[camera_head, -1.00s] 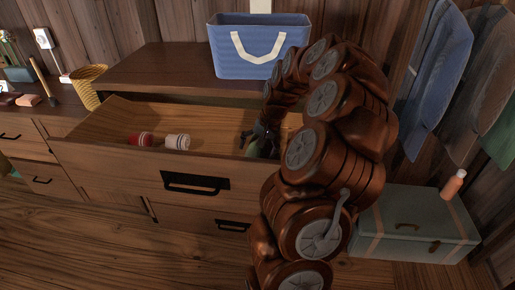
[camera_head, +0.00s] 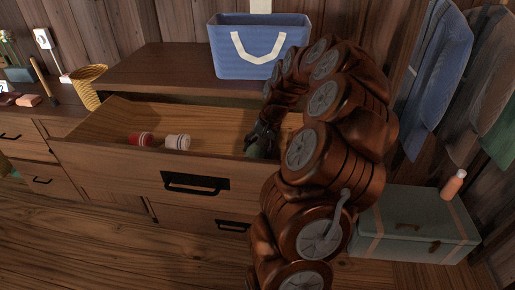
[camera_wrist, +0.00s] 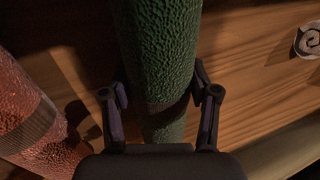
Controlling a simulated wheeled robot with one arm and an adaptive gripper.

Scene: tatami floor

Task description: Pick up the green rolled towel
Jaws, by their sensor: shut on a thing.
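The green rolled towel (camera_wrist: 165,50) runs down the middle of the wrist view. My gripper (camera_wrist: 163,98) has one finger on each side of it and is shut on it. In the head view my gripper (camera_head: 263,135) is at the right end of the open drawer (camera_head: 115,165), with a small part of the green towel showing below the fingers. The rest of the towel is hidden by the drawer front and my arm.
A red roll (camera_head: 140,139) and a white roll (camera_head: 177,142) lie in the drawer. A reddish roll (camera_wrist: 35,125) is left of the towel in the wrist view. A blue basket (camera_head: 262,62) stands on the dresser behind. A grey-green chest (camera_head: 400,235) is at the right.

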